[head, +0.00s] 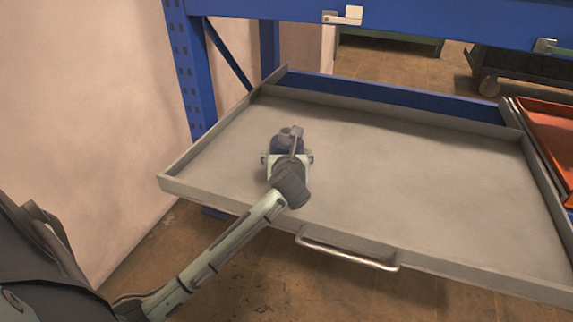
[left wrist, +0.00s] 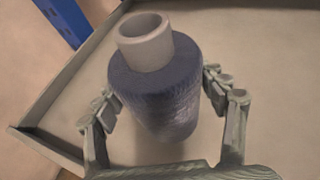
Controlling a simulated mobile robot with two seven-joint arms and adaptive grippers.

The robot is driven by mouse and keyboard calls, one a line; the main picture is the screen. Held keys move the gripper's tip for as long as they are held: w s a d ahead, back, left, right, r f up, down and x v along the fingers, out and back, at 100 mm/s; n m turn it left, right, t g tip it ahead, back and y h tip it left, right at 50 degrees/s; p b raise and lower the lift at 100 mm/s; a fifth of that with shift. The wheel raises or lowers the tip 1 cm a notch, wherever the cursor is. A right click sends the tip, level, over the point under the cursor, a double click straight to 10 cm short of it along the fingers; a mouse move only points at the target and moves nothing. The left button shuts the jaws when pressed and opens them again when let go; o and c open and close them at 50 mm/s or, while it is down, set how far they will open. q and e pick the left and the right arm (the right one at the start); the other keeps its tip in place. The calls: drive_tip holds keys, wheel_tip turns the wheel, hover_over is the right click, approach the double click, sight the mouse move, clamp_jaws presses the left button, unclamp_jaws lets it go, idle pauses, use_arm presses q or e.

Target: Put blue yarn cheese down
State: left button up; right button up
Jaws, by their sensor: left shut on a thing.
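The blue yarn cheese (left wrist: 158,95) is a dark blue wound spool on a pale grey hollow core. In the left wrist view it sits between the two fingers of my left gripper (left wrist: 165,105), which is shut on it. In the head view the yarn (head: 286,146) is partly hidden behind my gripper (head: 287,158), over the left part of the grey tray (head: 420,170). I cannot tell whether its base touches the tray floor. My right gripper is in neither view.
The tray is a pulled-out drawer with low raised walls and a front handle (head: 348,250); its floor is otherwise empty. A blue rack post (head: 187,70) stands at the back left, beside a pale wall (head: 80,90). An orange tray (head: 550,135) lies at the right.

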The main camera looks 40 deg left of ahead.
use_arm(q)
wheel_tip(320, 180, down, 3)
drive_tip(key=shift+r, duration=0.15)
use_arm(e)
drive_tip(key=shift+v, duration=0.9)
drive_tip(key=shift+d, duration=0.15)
use_arm(q)
drive_tip(key=o, duration=1.4)
drive_tip(key=shift+f, duration=0.2)
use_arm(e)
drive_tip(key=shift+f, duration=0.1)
use_arm(q)
drive_tip(key=shift+r, duration=0.1)
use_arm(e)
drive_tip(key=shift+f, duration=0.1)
